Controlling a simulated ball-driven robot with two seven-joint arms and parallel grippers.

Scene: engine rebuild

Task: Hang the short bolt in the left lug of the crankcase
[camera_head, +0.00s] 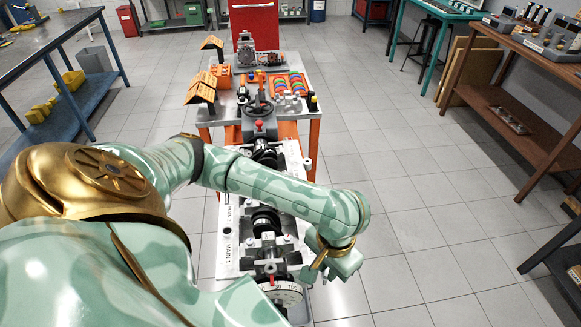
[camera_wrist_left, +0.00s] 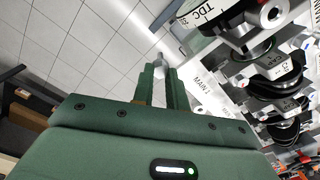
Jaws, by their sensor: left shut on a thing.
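My left gripper (camera_head: 318,270) hangs at the near right side of the crankcase (camera_head: 229,235), whose pale deck is marked MAIN 1. In the left wrist view, the fingers of the left gripper (camera_wrist_left: 159,82) are closed on a small grey piece, seemingly the short bolt (camera_wrist_left: 160,60). Only its end shows between the fingertips. It is apart from the crankcase (camera_wrist_left: 206,90), which lies to the right in that view. I cannot make out the left lug clearly. My right gripper is in neither view.
A crankshaft (camera_head: 265,220) lies along the crankcase, with a white degree wheel (camera_head: 283,292) at its near end. A cart top (camera_head: 292,73) behind holds orange blocks and a handwheel (camera_head: 256,107). Open tiled floor (camera_head: 410,220) lies to the right.

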